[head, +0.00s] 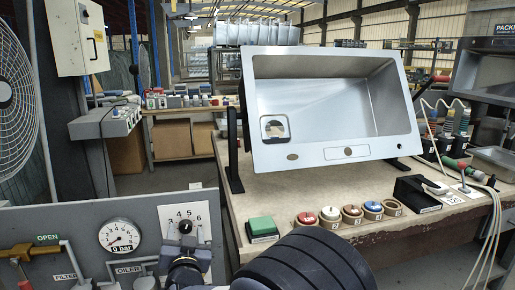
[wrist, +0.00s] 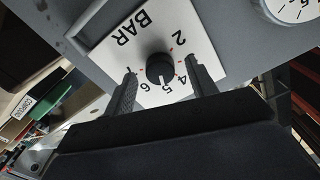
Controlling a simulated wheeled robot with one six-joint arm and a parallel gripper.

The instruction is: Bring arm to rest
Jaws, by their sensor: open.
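My gripper (wrist: 160,68) is open in the wrist view. Its two dark fingers stand on either side of a black knob (wrist: 160,65) on a white dial plate marked BAR. A gap shows between the knob and each finger, and nothing is held. In the head view my gripper (head: 186,252) is at the lower left, close in front of the same plate (head: 186,213) on the grey panel. My black arm comes in from the bottom middle and hides part of the panel's right side.
The grey panel (head: 75,215) carries a pressure gauge (head: 119,236) reading near 0 bar and a yellow-handled valve (head: 18,251). Floor shows behind the panel.

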